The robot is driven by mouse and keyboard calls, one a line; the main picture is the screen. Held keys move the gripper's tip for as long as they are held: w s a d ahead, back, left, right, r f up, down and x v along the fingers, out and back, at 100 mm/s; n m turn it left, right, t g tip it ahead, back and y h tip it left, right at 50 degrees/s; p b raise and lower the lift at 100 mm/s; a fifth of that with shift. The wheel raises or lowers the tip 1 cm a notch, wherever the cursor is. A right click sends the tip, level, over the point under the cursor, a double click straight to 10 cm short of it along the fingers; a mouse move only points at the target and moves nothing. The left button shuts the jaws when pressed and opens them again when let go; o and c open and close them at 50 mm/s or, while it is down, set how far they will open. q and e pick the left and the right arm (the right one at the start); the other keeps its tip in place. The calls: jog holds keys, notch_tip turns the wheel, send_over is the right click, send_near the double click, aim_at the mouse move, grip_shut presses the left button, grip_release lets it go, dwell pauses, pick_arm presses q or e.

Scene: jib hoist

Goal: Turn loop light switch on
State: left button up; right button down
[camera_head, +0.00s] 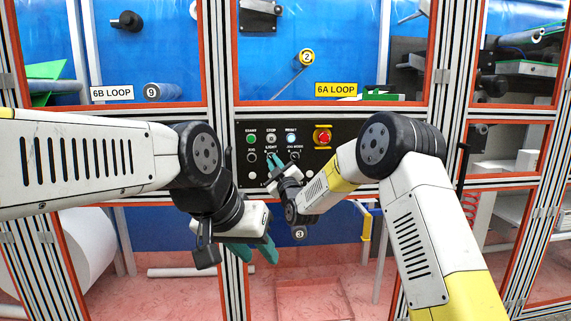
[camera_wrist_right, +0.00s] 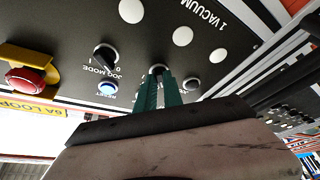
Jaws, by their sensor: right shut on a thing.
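The light switch (camera_wrist_right: 157,69) is a small dark knob in the lower row of the black control panel (camera_head: 342,158). My right gripper (camera_head: 273,160) is at this switch, its teal fingers closed together on the knob. In the right wrist view the fingers (camera_wrist_right: 158,92) reach up to the knob and hide most of it, so its turned position cannot be read. My left gripper (camera_head: 256,256) hangs below the panel, its teal fingers apart and empty.
Close beside the light switch are the jog mode knob (camera_wrist_right: 104,56), the lit reset button (camera_wrist_right: 108,88) and the green start button (camera_head: 251,139). A red emergency button (camera_head: 323,136) with yellow surround sits further right. Orange-edged frames and posts surround the panel.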

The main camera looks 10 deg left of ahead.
jog(key=m+t+h, duration=0.1)
jog(key=m, duration=0.3)
jog(key=m+t+h, duration=0.1)
jog(key=m+h, duration=0.1)
jog(key=m, duration=0.2)
jog(key=a+m+t+h, duration=0.1)
jog(key=m+h, duration=0.1)
jog(key=m, duration=0.2)
jog(key=shift+r, duration=0.15)
jog(key=m+h, duration=0.1)
jog(key=m, duration=0.2)
jog(key=m+h, duration=0.2)
jog(key=m, duration=0.2)
jog(key=shift+s+a+r+t+h, duration=0.1)
jog(key=shift+t+h, duration=0.2)
jog(key=shift+a+r+m+g+h, duration=0.15)
jog(key=shift+m+h, duration=0.45)
jog(key=shift+m, duration=0.65)
jog(key=shift+d+m+g+h, duration=0.1)
jog(key=shift+m+g+h, duration=0.15)
jog(key=shift+m+h, duration=0.7)
jog(key=shift+m, duration=0.5)
